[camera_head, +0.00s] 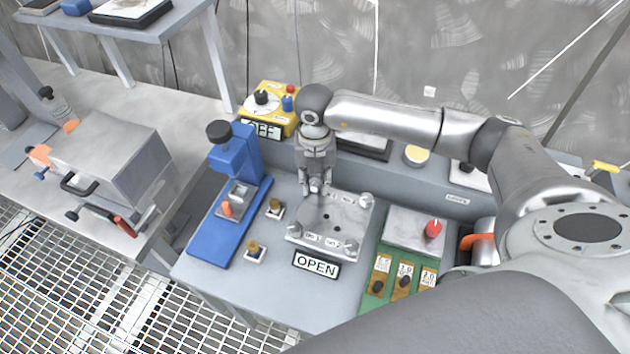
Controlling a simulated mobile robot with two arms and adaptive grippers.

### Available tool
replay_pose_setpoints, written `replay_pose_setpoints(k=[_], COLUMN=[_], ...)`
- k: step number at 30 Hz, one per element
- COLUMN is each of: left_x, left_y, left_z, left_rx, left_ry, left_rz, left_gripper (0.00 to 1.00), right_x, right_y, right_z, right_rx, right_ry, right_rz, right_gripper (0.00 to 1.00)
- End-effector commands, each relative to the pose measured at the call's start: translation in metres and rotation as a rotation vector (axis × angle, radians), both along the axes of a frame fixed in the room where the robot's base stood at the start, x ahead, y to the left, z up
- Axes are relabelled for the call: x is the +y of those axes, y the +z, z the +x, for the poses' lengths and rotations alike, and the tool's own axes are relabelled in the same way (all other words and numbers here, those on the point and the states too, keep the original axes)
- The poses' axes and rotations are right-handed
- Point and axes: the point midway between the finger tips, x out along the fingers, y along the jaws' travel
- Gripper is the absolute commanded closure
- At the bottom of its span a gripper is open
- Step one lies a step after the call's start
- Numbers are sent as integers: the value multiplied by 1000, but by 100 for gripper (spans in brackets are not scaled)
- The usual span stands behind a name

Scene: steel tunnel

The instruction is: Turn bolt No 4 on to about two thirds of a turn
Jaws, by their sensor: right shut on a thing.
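A grey metal plate (336,215) lies on the bench with bolts at its corners. The front left bolt (293,228), front right bolt (350,248) and back right bolt (366,200) show bare. Front labels seem to read No 1 and No 2; the back labels are too small to read for sure. My right gripper (314,192) points down at the plate's back left corner, shut on the bolt there. The gripper hides that bolt, so its number and turn angle cannot be told. My left gripper is out of view.
An OPEN sign (316,264) lies before the plate. A blue press (232,190) stands left, a yellow dial box (269,104) behind. A grey box with a red knob (433,228) and a green block with switches (403,277) stand right. My right arm spans the bench's back right.

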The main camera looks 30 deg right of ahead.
Motion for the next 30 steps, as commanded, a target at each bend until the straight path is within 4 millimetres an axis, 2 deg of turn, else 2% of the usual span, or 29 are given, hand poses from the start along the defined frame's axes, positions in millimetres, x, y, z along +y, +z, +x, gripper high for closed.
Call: replay_pose_setpoints(k=[15, 30], left_x=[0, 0], left_y=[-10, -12], left_z=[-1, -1], left_rx=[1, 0], left_ry=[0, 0], left_rz=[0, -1], left_gripper=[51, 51], right_x=[-1, -1], right_y=[1, 1], right_z=[1, 1], right_rx=[-4, -4], right_ry=[-426, -574], right_rz=[-1, 0], right_gripper=[97, 97])
